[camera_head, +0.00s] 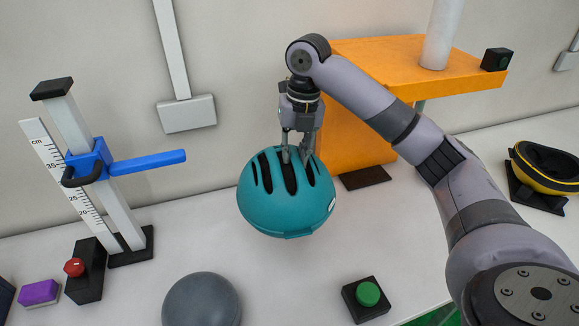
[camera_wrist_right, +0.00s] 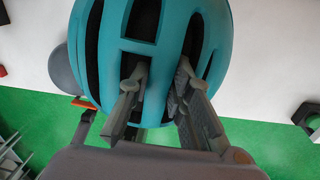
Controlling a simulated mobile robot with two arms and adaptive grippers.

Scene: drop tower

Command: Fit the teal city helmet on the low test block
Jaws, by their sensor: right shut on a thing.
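The teal helmet (camera_head: 285,214) hangs dome up above the white table, left of the orange stand. My right gripper (camera_head: 295,156) is shut on it from above, with its fingers in the top vents. The wrist view shows the helmet (camera_wrist_right: 112,40) close up, with the fingers (camera_wrist_right: 156,84) in its slots. A smooth grey rounded form (camera_head: 202,300), seemingly the low test block, is at the bottom edge, in front and left of the helmet and apart from it. Its lower part is cut off. It also appears at the left in the wrist view (camera_wrist_right: 63,70). My left gripper is not in view.
A measuring post with a blue arm (camera_head: 148,163) stands at the left, near a red-button box (camera_head: 85,275) and a purple block (camera_head: 38,292). A green-button box (camera_head: 367,297) sits at the front. The orange stand (camera_head: 345,135) is behind; a yellow-black helmet (camera_head: 545,168) is far right.

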